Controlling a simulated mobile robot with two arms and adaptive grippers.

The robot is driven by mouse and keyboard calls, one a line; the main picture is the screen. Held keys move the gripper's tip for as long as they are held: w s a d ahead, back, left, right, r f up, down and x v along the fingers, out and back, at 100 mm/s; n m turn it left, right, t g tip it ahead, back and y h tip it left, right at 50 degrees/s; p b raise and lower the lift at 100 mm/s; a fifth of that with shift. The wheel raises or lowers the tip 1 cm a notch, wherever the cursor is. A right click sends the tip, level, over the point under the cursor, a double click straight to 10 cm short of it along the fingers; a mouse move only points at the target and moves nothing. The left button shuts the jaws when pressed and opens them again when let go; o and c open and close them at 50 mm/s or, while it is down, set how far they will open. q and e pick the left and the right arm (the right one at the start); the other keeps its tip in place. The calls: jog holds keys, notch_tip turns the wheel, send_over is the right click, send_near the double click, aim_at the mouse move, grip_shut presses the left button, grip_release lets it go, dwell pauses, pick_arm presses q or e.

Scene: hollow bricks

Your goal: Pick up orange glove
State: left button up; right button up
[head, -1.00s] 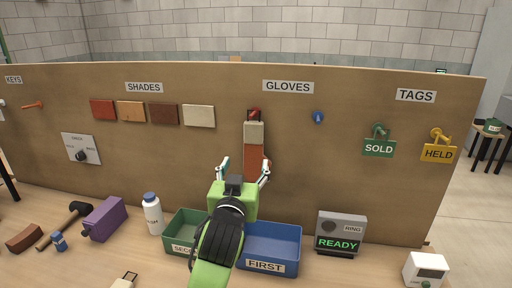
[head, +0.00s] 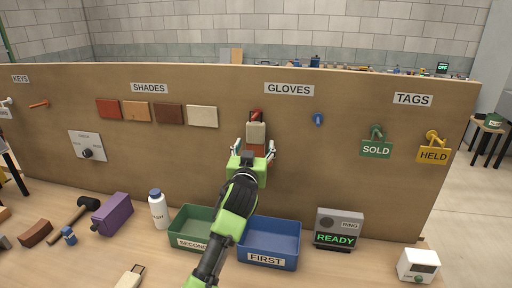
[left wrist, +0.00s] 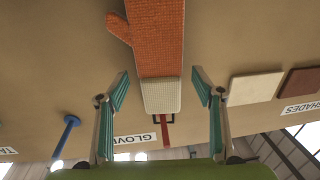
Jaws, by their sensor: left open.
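The orange glove (left wrist: 155,40) hangs from a red peg under the GLOVES label, its pale cuff at the peg. In the head view the cuff (head: 256,132) shows above my left gripper (head: 254,149), which hides most of the orange part. In the left wrist view, which is upside down, my left gripper (left wrist: 160,73) is open. Its two fingers stand on either side of the glove near the cuff, with a visible gap at each side. My right gripper is in neither view.
A blue peg (head: 318,119) stands empty right of the glove. Shade samples (head: 168,113) are on the board to the left. On the table below are a green bin (head: 192,242), a blue FIRST bin (head: 268,262) and a READY box (head: 338,226).

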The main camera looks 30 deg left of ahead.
pick_arm(q)
jog(key=shift+x, duration=0.8)
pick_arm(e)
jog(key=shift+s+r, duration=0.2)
pick_arm(q)
jog(key=shift+s, duration=0.1)
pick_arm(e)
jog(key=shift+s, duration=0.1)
pick_arm(q)
jog(key=c, duration=1.3)
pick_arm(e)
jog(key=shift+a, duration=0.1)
